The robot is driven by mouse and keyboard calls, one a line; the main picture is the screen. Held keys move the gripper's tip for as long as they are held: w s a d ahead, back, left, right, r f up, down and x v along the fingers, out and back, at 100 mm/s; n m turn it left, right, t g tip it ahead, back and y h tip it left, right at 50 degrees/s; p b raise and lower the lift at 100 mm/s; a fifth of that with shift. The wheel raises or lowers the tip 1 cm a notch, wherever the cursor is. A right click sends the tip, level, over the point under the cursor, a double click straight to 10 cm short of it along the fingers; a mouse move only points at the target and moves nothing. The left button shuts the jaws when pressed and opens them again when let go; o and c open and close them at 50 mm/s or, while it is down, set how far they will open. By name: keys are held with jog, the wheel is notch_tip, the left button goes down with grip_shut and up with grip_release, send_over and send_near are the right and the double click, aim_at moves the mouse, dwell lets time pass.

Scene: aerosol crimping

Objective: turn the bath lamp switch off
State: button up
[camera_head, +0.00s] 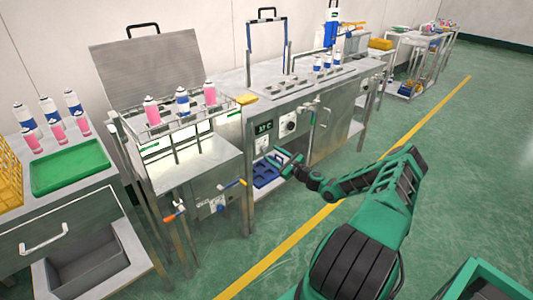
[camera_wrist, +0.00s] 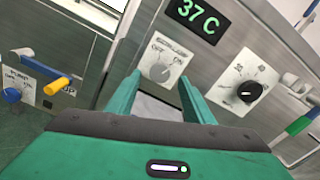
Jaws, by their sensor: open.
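A plate with a rotary switch (camera_wrist: 158,72) marked OFF and ON is on the steel cabinet front, just below the green 37 C display (camera_wrist: 197,17). The plate's title is too small to read, and I cannot tell which mark the knob points at. My gripper (camera_wrist: 157,95) is open and empty, its green fingers on either side of this switch in the picture; contact is not clear. In the head view my gripper (camera_head: 288,157) is in front of the cabinet. The lit bath (camera_head: 178,143) with spray cans stands left of it and bears a small switch panel (camera_head: 217,203).
A black dial (camera_wrist: 249,91) is right of the switch. A blue tray (camera_head: 266,173) lies below my gripper.

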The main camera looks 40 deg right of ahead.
aim_at(266, 149)
jog(key=shift+w+a, duration=0.15)
jog(key=shift+w, duration=0.95)
jog(key=shift+w+a, duration=0.1)
jog(key=shift+w, duration=1)
jog(key=c, duration=1)
